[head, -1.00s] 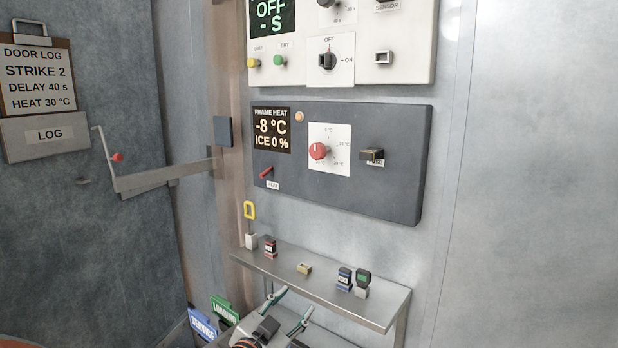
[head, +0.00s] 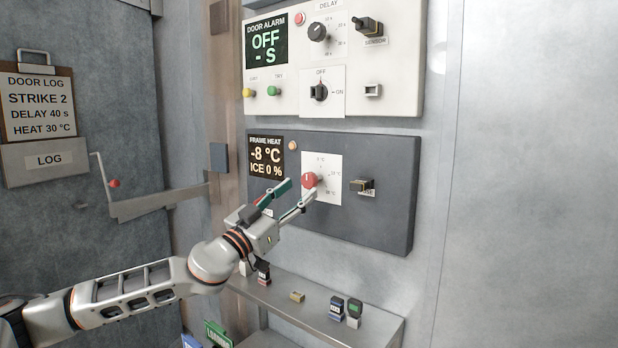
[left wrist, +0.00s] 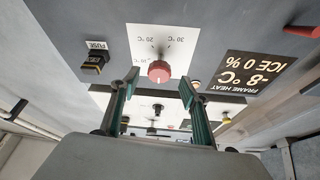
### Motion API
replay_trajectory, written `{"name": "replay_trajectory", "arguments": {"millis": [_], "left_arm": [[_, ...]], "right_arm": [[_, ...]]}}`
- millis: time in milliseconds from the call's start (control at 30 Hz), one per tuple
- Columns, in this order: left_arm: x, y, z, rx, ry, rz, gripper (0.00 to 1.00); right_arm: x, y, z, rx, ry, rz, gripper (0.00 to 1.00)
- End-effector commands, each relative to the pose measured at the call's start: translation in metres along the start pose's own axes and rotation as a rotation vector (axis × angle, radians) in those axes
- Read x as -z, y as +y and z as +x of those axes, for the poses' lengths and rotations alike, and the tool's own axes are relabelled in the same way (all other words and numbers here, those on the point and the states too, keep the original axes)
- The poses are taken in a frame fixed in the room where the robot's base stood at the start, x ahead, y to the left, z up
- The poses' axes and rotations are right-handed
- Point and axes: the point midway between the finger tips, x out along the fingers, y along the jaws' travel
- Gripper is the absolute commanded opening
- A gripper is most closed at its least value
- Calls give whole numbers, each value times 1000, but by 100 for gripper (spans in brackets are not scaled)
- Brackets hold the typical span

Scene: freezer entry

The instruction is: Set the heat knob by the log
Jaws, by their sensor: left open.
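The red heat knob (head: 310,180) sits on a white dial plate on the dark frame heat panel (head: 385,225). The panel display (head: 265,157) reads -8 °C and ICE 0 %. The door log (head: 37,105) at the left reads STRIKE 2, DELAY 40 s, HEAT 30 °C. My left gripper (head: 299,190) is open in front of the knob, and its fingers hide part of the dial. In the left wrist view, the knob (left wrist: 159,71) appears between the spread fingertips (left wrist: 160,82); I cannot tell whether they touch it. The picture there is upside down. My right gripper is not in view.
The white door alarm panel (head: 385,98) with knobs and buttons is above. A fuse switch (head: 362,186) is right of the dial. A metal shelf (head: 378,328) with small items is below. A hinged bar (head: 160,203) stands out at left.

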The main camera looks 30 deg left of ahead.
Motion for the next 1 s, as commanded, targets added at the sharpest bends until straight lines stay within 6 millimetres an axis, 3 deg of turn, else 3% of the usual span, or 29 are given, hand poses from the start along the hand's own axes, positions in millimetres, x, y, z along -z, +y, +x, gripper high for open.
{"name": "replay_trajectory", "arguments": {"millis": [133, 400, 867, 1000], "left_arm": [[4, -1, 20, 1, 3, -2, 45], [2, 0, 46, 1, 1, 0, 45], [-1, 1, 53, -1, -1, 0, 45], [0, 1, 53, 0, -1, 0, 9]], "right_arm": [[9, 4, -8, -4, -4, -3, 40], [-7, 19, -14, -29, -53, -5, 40], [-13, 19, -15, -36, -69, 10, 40], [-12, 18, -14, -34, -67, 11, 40]]}}
